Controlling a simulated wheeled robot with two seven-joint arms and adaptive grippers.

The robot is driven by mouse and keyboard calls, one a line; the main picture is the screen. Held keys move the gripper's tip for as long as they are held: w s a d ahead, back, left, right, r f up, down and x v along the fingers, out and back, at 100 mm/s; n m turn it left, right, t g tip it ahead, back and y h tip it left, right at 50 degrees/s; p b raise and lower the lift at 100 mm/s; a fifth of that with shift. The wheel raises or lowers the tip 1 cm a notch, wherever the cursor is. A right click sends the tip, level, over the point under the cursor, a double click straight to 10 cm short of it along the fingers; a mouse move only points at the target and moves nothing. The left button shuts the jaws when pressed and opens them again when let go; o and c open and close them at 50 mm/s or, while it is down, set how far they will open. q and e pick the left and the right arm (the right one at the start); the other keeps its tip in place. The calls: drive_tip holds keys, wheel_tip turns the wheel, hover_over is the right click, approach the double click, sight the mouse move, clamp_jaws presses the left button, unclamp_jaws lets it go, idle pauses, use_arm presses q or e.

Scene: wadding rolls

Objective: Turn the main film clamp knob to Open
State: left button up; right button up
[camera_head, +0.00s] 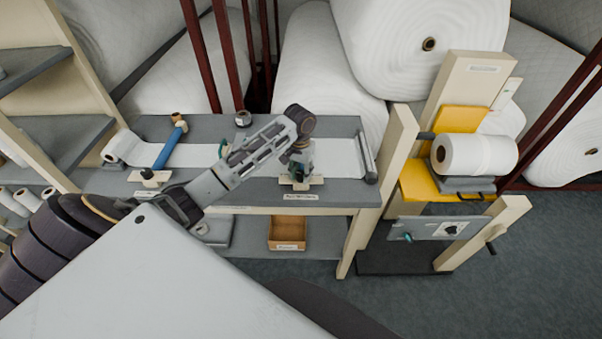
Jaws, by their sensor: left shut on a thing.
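The main film clamp (301,183) sits at the front edge of the grey bench, with a pale base plate and a label below it. Its knob is mostly hidden by my gripper. My left gripper (299,169) comes down over the clamp from above and is shut on the knob, with small teal parts showing at the fingers. I cannot read the knob's setting. A second clamp with a black knob (149,175) stands further left on the bench. My right gripper is not in view.
White film lies across the grey bench (240,194). A blue roller (170,148) lies at the left. An open box (287,232) sits on the lower shelf. At the right, a stand holds a white roll (475,155) above a panel with a dial (452,229). Large wadding rolls (405,45) fill the back.

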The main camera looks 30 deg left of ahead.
sight(300, 173)
use_arm(q)
drive_tip(key=shift+w+r, duration=0.1)
drive_tip(key=o, duration=1.1)
drive_tip(key=shift+c, duration=0.2)
wheel_tip(300, 173, up, 12)
drive_tip(key=shift+a, duration=0.15)
idle(0.5)
